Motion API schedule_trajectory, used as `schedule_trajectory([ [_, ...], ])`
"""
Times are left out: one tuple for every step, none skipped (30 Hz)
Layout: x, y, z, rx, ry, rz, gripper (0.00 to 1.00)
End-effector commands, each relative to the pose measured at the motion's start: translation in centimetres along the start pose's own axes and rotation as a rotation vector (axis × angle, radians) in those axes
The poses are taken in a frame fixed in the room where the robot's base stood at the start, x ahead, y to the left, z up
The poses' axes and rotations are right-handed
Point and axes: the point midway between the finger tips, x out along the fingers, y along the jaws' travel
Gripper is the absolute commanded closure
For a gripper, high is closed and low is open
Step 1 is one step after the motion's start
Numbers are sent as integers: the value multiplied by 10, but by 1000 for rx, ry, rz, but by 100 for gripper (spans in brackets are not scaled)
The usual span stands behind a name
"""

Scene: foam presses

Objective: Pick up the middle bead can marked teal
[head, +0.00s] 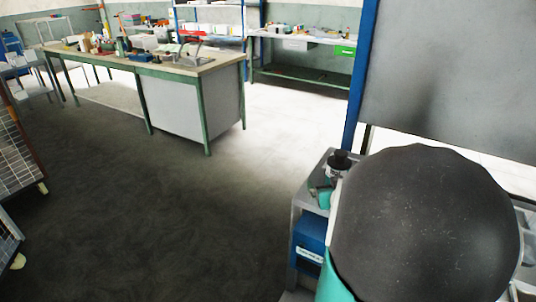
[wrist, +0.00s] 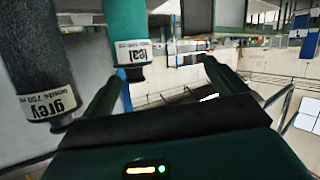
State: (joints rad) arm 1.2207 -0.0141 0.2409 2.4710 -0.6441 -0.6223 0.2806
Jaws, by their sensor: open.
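The teal bead can (wrist: 126,22) shows upside down in the wrist view, at the top left of centre. It has a teal body, a white label reading "teal" and a dark end. A dark grey can (wrist: 30,45) with a label reading "grey" hangs into the picture to its left. My gripper (wrist: 162,70) is open and empty. Its left finger's tip appears close to the teal can's labelled end; I cannot tell whether they touch. The can lies nearer the left finger than the right. My gripper does not show clearly in the head view.
In the head view, a grey-topped cabinet (head: 303,200) with a blue front stands at the lower right, with a small black-capped container (head: 338,166) on it. A grey panel (head: 450,70) with a blue post rises behind. A cluttered workbench (head: 190,66) stands farther back; the floor between is clear.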

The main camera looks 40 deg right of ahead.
Motion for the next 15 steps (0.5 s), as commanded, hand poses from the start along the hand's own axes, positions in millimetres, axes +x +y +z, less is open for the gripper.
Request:
schedule_trajectory([
  [0,18,12,34,21,6,3],
  [-1,26,15,50,39,4,3],
  [-2,35,20,69,63,1,3],
  [-4,41,22,83,78,-1,3],
  [-5,46,25,94,93,-3,3],
  [-6,51,27,107,109,-7,3],
  [-7,54,28,114,119,-9,3],
  [-8,56,29,121,128,-10,3],
  [-8,58,30,128,136,-12,3],
  [-6,59,30,131,141,-14,3],
  [-4,59,30,132,144,-15,3],
  [0,60,29,132,146,-16,3],
  [4,59,29,132,146,-17,3],
  [9,59,28,132,146,-18,3],
  [17,58,26,134,145,-17,3],
])
